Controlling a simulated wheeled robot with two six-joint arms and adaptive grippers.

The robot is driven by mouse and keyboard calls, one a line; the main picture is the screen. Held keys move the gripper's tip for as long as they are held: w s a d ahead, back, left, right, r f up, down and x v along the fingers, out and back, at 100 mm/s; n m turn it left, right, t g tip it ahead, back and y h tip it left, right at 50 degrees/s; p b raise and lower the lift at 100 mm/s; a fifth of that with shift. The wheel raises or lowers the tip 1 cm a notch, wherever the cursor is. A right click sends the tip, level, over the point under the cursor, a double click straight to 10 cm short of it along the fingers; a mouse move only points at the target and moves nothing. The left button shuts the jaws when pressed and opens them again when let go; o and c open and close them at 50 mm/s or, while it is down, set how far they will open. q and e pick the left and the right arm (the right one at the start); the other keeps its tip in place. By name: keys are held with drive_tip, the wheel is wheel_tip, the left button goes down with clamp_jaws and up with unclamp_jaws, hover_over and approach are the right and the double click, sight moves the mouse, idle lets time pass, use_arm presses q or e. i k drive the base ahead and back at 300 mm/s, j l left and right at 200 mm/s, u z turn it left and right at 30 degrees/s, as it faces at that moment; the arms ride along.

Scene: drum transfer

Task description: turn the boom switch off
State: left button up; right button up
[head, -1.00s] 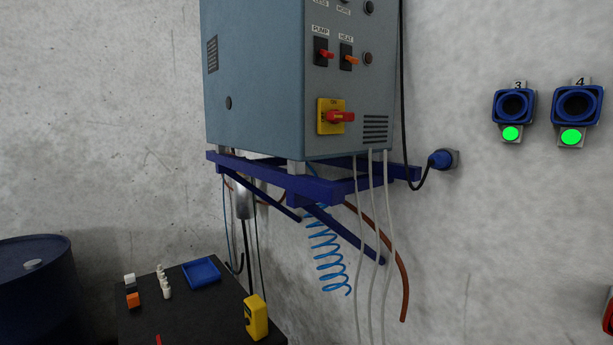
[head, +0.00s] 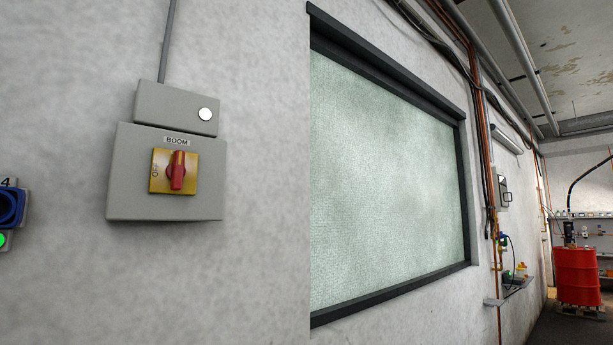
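The boom switch is a grey wall box (head: 167,205) labelled BOOM, at the left of the head view. On its front is a yellow plate with a red rotary handle (head: 177,170). The handle stands upright. Neither of my grippers is in view.
A blue socket (head: 10,207) marked 4, with a green light, is at the left edge. A dark-framed frosted window (head: 385,175) fills the middle. Pipes and a small shelf (head: 510,290) follow. A red drum (head: 579,277) stands on a pallet far right, beside open floor.

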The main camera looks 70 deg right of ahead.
sight(175, 170)
drive_tip(key=z, duration=1.3)
